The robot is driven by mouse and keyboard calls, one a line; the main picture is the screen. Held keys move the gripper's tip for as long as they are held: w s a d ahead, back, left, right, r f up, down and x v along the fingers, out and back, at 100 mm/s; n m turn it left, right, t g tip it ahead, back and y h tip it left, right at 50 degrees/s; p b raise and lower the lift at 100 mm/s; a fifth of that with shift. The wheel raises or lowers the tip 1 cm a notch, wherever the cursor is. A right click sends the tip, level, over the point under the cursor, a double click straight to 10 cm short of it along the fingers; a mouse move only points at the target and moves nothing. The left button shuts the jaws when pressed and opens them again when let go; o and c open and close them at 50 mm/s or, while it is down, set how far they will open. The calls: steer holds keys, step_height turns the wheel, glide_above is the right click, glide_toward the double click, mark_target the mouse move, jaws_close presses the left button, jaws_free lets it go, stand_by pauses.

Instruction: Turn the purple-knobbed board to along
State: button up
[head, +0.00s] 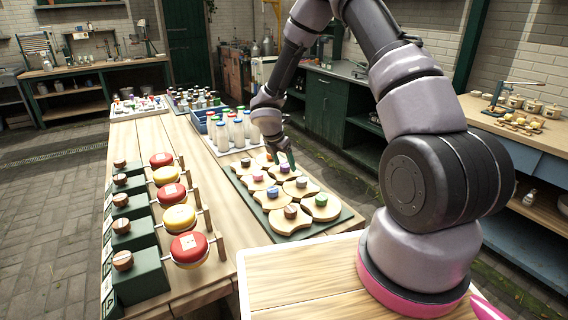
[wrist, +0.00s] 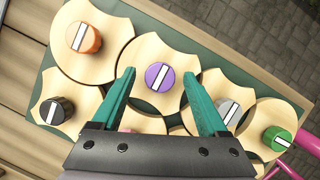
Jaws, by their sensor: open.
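The purple-knobbed board (wrist: 148,52) is a pale wooden piece with scooped edges and a round purple knob (wrist: 159,77) bearing a white bar. It shows in the wrist view at the upper middle, the bar tilted a little to the right of upright. My gripper (wrist: 162,72) has two green fingers, open, one to each side below the knob in the picture; I cannot tell whether they touch anything. In the head view my gripper (head: 287,160) is over the far end of the green tray (head: 248,190), and I cannot make out the purple knob there.
Neighbouring boards have an orange knob (wrist: 83,38), a black knob (wrist: 57,111), a grey knob (wrist: 229,112) and a green knob (wrist: 277,139). Bottles (head: 222,135) stand beyond the tray.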

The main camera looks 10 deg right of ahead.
steer(key=shift+f, duration=0.1)
jaws_close()
steer(key=shift+m, duration=0.3)
steer(key=m+g+h, duration=0.1)
steer(key=m, duration=0.2)
steer(key=shift+w+m, duration=0.15)
steer(key=shift+m, duration=0.15)
steer(key=m+g, duration=0.2)
steer(key=m, duration=0.3)
steer(key=shift+w, duration=0.15)
steer(key=m+g, duration=0.1)
steer(key=m, duration=0.1)
steer(key=m+g, duration=0.1)
steer(key=m, duration=0.1)
steer(key=shift+w+m+y, duration=0.15)
steer(key=shift+m+y, duration=0.15)
steer(key=shift+m, duration=0.1)
steer(key=shift+m+g+y, duration=0.5)
steer(key=shift+m+g, duration=0.1)
steer(key=shift+m, duration=1.4)
steer(key=shift+d, duration=0.1)
